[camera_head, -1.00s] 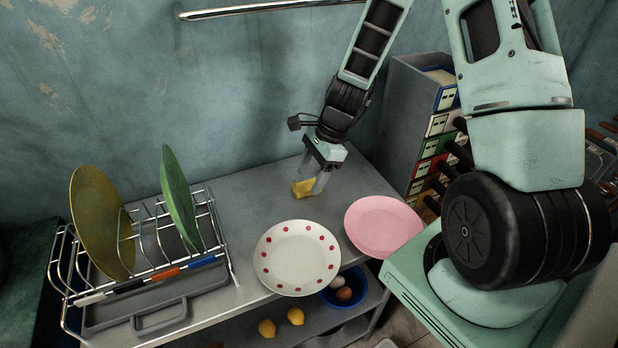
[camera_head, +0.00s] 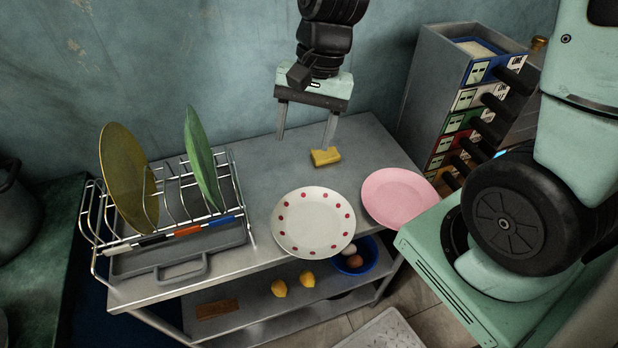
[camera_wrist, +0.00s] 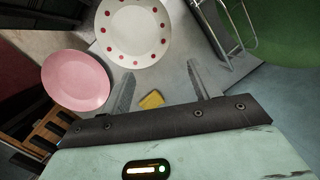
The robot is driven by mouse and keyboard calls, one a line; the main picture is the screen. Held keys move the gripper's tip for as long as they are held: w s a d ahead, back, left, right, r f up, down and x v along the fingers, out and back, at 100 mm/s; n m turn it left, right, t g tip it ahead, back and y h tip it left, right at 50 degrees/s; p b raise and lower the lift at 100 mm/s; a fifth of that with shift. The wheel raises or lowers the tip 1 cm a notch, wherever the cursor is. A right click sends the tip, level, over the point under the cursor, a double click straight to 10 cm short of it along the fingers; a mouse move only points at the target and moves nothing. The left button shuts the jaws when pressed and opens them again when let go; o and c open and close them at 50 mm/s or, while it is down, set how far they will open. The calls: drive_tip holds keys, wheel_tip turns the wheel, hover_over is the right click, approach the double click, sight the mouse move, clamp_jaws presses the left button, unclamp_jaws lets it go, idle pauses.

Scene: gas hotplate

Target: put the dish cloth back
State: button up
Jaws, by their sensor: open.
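A small yellow block (camera_head: 326,156) lies on the grey metal table (camera_head: 375,140) behind the plates; I cannot tell whether it is a folded cloth or a sponge. No other cloth shows. My gripper (camera_head: 304,143) hangs above the back of the table with its fingers spread and nothing between them. Its right finger appears just above the yellow block in the head view. In the wrist view the yellow block (camera_wrist: 151,100) shows below, between the two fingers, nearer the left one, partly against the gripper's edge.
A wire dish rack (camera_head: 165,215) with a yellow and a green plate stands left. A dotted plate (camera_head: 313,222) and a pink plate (camera_head: 398,198) lie at the front. A drawer unit (camera_head: 440,90) stands right.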

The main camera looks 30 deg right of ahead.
drive_tip(key=s+a+r+n+h, duration=0.1)
drive_tip(key=s+a+n, duration=0.3)
drive_tip(key=s+n, duration=0.3)
drive_tip(key=s+a+r+n+h, duration=0.1)
drive_tip(key=s+a+r+n, duration=0.1)
drive_tip(key=s+a+n, duration=0.2)
drive_tip(key=s+n, duration=0.3)
drive_tip(key=n, duration=0.1)
drive_tip(key=shift+t, duration=0.3)
